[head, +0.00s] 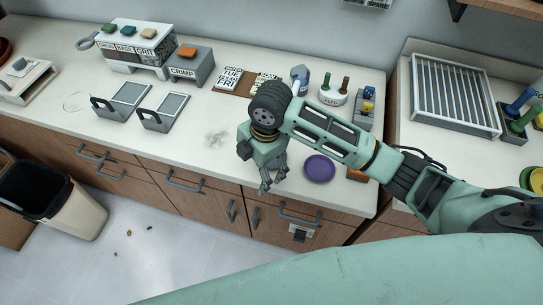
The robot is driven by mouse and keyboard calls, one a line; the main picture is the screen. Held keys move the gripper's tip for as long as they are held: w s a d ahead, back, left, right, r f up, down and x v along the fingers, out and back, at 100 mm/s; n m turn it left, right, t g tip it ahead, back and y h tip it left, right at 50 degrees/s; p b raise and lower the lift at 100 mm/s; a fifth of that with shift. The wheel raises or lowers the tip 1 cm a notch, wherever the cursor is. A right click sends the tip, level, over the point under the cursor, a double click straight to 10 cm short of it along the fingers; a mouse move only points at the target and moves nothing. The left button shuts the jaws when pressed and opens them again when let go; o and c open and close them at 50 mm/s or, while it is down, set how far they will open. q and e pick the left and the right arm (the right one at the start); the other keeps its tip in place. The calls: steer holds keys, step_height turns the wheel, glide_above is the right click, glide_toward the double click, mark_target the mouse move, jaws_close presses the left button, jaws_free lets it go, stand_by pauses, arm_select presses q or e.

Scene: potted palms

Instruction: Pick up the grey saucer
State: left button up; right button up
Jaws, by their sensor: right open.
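I cannot make out a grey saucer in the head view. A round purple dish (319,168) lies flat near the counter's front edge, just right of my right gripper. My right gripper (271,182) points down at the counter's front edge. Its jaws are open, with nothing visible between them. The arm and gripper hide part of the counter behind them. My left gripper is not in view.
The white counter (190,130) has a grey smudge (217,140) and a pale ring (76,101). Two handled grey trays (124,101) (165,111), a labelled box (137,45) and a crimp block (190,67) stand left. A slatted rack (452,92) is right. A bin (62,207) stands below.

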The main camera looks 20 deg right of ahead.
steer(key=w+d+r+n+h, duration=0.2)
steer(key=w+d+r+n, duration=0.2)
steer(key=w+d, duration=0.2)
steer(key=shift+g, duration=0.3)
steer(key=f, duration=0.2)
steer(key=f+p, duration=0.1)
steer(key=f, duration=0.4)
steer(key=shift+s+p, duration=0.3)
steer(key=c, duration=0.8)
steer(key=shift+r, duration=0.1)
steer(key=shift+c, duration=0.2)
